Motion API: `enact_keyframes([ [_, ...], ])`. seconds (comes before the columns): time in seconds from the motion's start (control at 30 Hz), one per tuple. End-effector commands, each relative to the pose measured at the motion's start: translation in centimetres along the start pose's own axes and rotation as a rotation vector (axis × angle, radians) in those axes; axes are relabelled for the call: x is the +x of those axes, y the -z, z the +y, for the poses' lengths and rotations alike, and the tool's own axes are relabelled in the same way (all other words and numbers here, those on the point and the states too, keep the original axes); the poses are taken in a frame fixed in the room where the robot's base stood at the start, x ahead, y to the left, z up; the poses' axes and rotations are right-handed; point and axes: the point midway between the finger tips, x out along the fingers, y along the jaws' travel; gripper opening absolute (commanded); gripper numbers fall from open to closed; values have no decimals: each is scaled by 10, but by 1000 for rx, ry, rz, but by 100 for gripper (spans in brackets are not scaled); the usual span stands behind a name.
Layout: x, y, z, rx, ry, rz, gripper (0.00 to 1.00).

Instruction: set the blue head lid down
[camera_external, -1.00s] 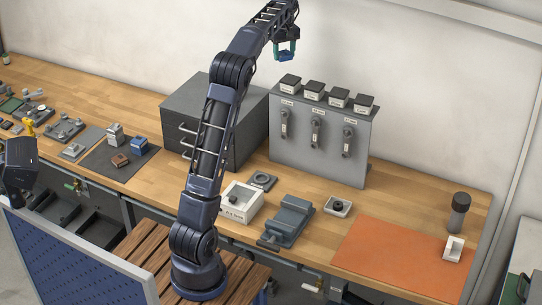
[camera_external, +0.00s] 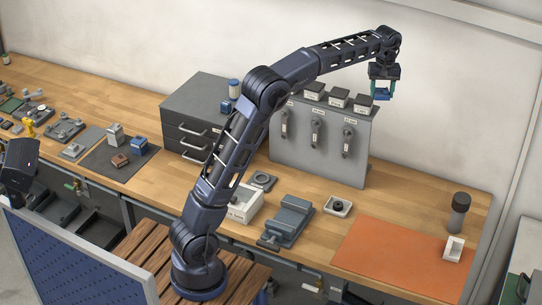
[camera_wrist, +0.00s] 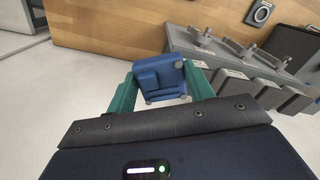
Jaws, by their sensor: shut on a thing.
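The blue head lid (camera_wrist: 158,79) is a small blue block held between the green fingers of my gripper (camera_wrist: 160,92) in the wrist view. In the external view my gripper (camera_external: 383,88) hangs high above the bench, near the right end of the grey tool panel. The lid (camera_external: 382,94) shows there as a small blue patch between the fingers. It is in the air and touches nothing below.
The grey panel (camera_external: 312,150) carries hanging tools and black-topped boxes (camera_external: 338,99). An orange mat (camera_external: 395,258) lies at the bench's right, mostly bare, with a white holder (camera_external: 453,248) and dark bottle (camera_external: 460,213) at its edge. A grey vise (camera_external: 287,222) stands left of it.

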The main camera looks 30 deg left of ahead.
Motion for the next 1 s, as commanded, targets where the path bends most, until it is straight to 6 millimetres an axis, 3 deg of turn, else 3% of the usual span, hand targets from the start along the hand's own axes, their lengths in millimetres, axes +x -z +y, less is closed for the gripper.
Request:
enact_keyframes([
  [0.03, 0, -21, 14, 27, -1, 0, 26],
  [0.2, -1, -85, 52, 102, -1, 0, 26],
  [0.5, -1, -207, 102, 235, -2, 1, 26],
  [0.8, -2, -331, 131, 365, -3, 1, 26],
  [1.0, -2, -388, 137, 420, -4, 1, 26],
])
